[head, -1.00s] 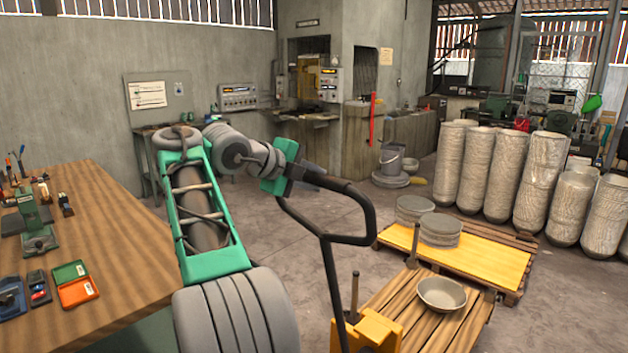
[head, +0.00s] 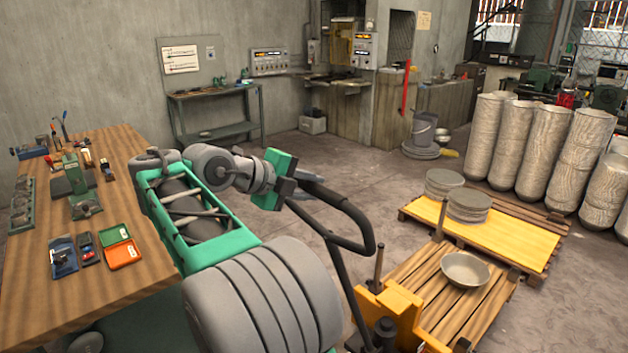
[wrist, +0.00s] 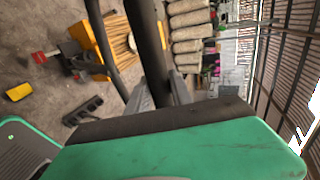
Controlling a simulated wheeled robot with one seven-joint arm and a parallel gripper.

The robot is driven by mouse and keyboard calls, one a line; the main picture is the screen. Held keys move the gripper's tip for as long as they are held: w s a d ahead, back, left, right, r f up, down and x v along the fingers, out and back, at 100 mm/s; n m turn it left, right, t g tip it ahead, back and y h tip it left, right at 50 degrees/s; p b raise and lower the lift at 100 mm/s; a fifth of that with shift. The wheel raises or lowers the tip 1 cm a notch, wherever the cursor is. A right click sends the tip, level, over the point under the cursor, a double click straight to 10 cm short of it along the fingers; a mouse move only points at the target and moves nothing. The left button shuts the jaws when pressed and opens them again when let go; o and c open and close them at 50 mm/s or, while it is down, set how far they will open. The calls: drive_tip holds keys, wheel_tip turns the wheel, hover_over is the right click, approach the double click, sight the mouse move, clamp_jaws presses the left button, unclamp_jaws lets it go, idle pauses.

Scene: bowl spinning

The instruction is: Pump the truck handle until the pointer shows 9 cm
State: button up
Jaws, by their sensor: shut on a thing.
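The pallet truck (head: 398,308) has a yellow-orange body at the lower right of the head view. Its black loop handle (head: 368,232) leans up and left toward my arm. My gripper (head: 302,186), with a green housing and dark fingers, is shut on the upper left part of the handle loop. In the wrist view, the dark handle bar (wrist: 147,40) runs between the grey fingers (wrist: 160,94), and the yellow truck body (wrist: 92,40) shows beyond. I cannot make out a pointer or centimetre scale clearly in either view.
A wooden pallet (head: 425,282) on the truck carries a metal bowl (head: 465,268). Behind it, a yellow-topped pallet (head: 520,246) holds stacked discs (head: 468,203). A wooden workbench (head: 150,240) with tools stands left. Tall bowl stacks (head: 495,140) line the right. Floor between is clear.

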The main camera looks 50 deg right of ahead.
drive_tip(key=s+d+r+p, duration=0.1)
drive_tip(key=d+r+p, duration=0.1)
drive_tip(key=d, duration=0.7)
drive_tip(key=s+d+r+p, duration=0.1)
drive_tip(key=s+d+p, duration=0.1)
drive_tip(key=d, duration=0.8)
drive_tip(key=s+d+r+p, duration=0.1)
drive_tip(key=d+r+p, duration=0.1)
drive_tip(key=d, duration=0.8)
drive_tip(key=shift+s+r+p, duration=0.25)
drive_tip(key=shift+r+p, duration=0.05)
drive_tip(key=shift+p, duration=0.55)
drive_tip(key=o, duration=2.2)
drive_tip(key=shift+r, duration=0.1)
drive_tip(key=b+v, duration=0.2)
drive_tip(key=v, duration=0.8)
